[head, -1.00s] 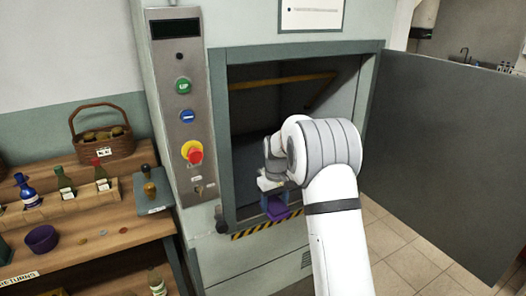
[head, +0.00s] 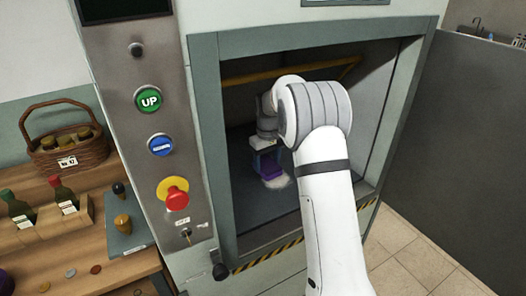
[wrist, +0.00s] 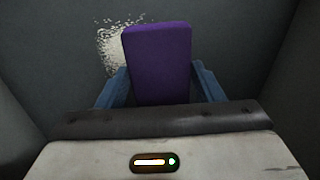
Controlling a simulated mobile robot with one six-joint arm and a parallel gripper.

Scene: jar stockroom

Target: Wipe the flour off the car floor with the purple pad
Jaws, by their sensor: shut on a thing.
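My gripper (wrist: 158,88) is shut on the purple pad (wrist: 158,55), with one blue finger on each side of it. In the head view my gripper and the purple pad (head: 268,165) are inside the lift car, low over the car floor (head: 240,207). The white flour (wrist: 117,42) is a speckled patch on the dark floor, at the upper left of the pad in the wrist view. The pad hides part of it. In the head view the flour (head: 278,181) shows beside the pad's lower end. I cannot tell whether the pad touches the floor.
The car opening has a grey-green frame (head: 207,130) and a striped sill (head: 268,257). A yellow bar (head: 285,73) crosses inside. The open door (head: 450,130) stands to the right. The button panel (head: 155,120) and the shelf with a basket (head: 65,145) are to the left.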

